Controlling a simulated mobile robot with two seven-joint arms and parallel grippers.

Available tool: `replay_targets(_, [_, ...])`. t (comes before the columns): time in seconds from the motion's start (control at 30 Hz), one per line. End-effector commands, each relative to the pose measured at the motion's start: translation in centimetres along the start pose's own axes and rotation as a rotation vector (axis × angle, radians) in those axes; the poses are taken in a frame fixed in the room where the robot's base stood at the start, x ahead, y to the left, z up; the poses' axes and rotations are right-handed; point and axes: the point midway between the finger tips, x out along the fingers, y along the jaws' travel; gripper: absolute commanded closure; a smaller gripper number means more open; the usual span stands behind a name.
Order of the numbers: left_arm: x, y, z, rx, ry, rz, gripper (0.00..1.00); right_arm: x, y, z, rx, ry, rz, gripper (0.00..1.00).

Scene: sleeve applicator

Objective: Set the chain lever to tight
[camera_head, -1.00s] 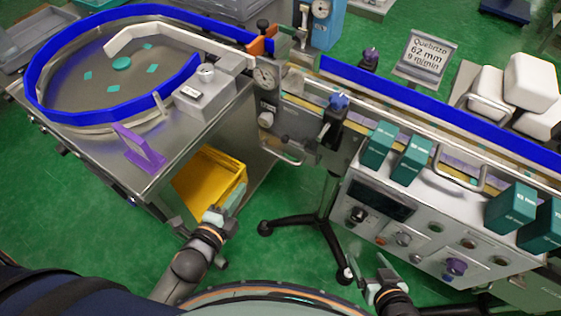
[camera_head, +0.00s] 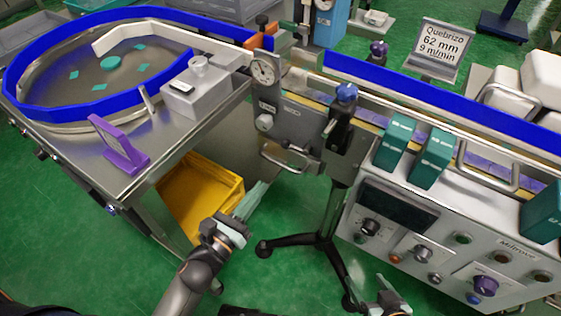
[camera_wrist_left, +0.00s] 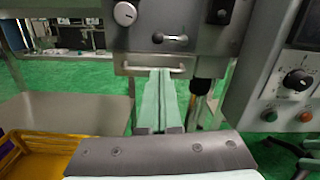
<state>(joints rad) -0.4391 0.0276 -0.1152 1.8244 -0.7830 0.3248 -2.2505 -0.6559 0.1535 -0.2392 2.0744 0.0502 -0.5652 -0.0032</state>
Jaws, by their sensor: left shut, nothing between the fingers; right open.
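No part is labelled as the chain lever, so I cannot tell for certain which one it is. A small handle with dark ends (camera_wrist_left: 170,38) is on the grey panel facing the left wrist camera. Above a U-shaped steel bar (camera_head: 284,162) in the head view is the same grey panel (camera_head: 296,122). The steel bar also shows in the left wrist view (camera_wrist_left: 150,70). My left gripper (camera_head: 254,194) is shut and empty, below and in front of the bar; its pale fingers point at the panel in the left wrist view (camera_wrist_left: 160,88). My right gripper (camera_head: 388,294) is open and empty at the bottom.
A round table with a blue rim (camera_head: 85,117) and a purple bracket (camera_head: 119,146) stand at left. A yellow crate (camera_head: 205,195) is below. A black tripod stand (camera_head: 322,243) stands between the table and the control box (camera_head: 430,235). Green floor is free in front.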

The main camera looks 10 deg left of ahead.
Motion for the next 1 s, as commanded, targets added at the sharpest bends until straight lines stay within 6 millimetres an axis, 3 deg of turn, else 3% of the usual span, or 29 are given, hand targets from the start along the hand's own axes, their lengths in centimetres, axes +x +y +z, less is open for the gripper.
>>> replay_targets(0.33, [1.1,0.1,0.1,-0.004,-0.001,0.001,1.0,-0.1,0.1,0.1,0.002,-0.001,0.002,0.21])
replay_targets(0.7, [7.2,0.1,0.0,-0.004,-0.001,0.001,1.0,-0.1,0.1,0.4,0.009,-0.004,0.005,0.21])
replay_targets(1.0, [9.8,0.1,0.0,-0.006,0.001,0.002,1.0,0.0,0.1,0.5,0.013,-0.004,0.006,0.21])
